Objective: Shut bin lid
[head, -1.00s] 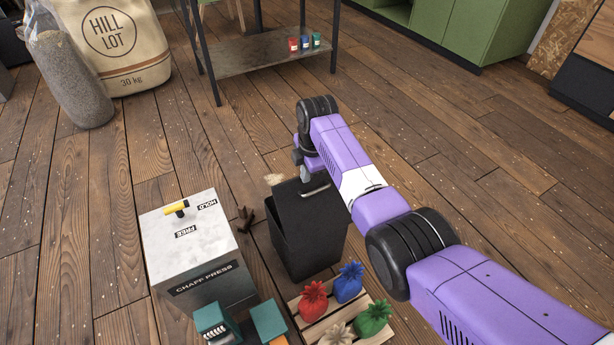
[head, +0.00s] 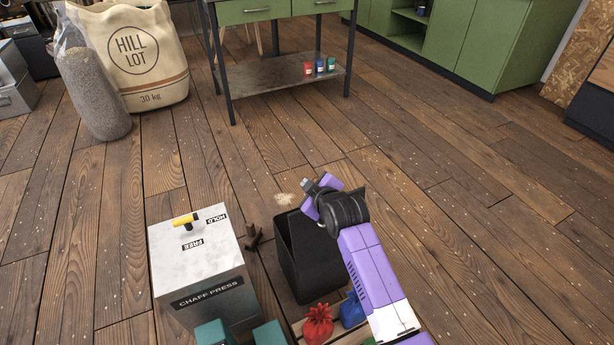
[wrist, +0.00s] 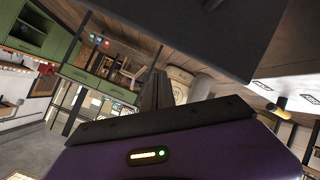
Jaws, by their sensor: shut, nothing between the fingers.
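The black bin (head: 303,262) stands on the floor beside the chaff press, its dark inside showing at the top left. My arm covers its right part, and I cannot make out the lid's angle in the head view. My gripper (head: 308,184) is above the bin's far right edge. In the wrist view, a dark flat panel with a small metal handle, which looks like the bin lid (wrist: 205,38), fills the top. The fingers of my gripper (wrist: 155,93) are together and empty, below that panel in the picture. I cannot tell whether they touch it.
The chaff press (head: 200,265) with its yellow handle (head: 185,219) stands close left of the bin. A red sack (head: 318,324) and a blue sack (head: 351,310) lie in front. A metal-legged table (head: 280,77) stands behind. The wooden floor to the right is clear.

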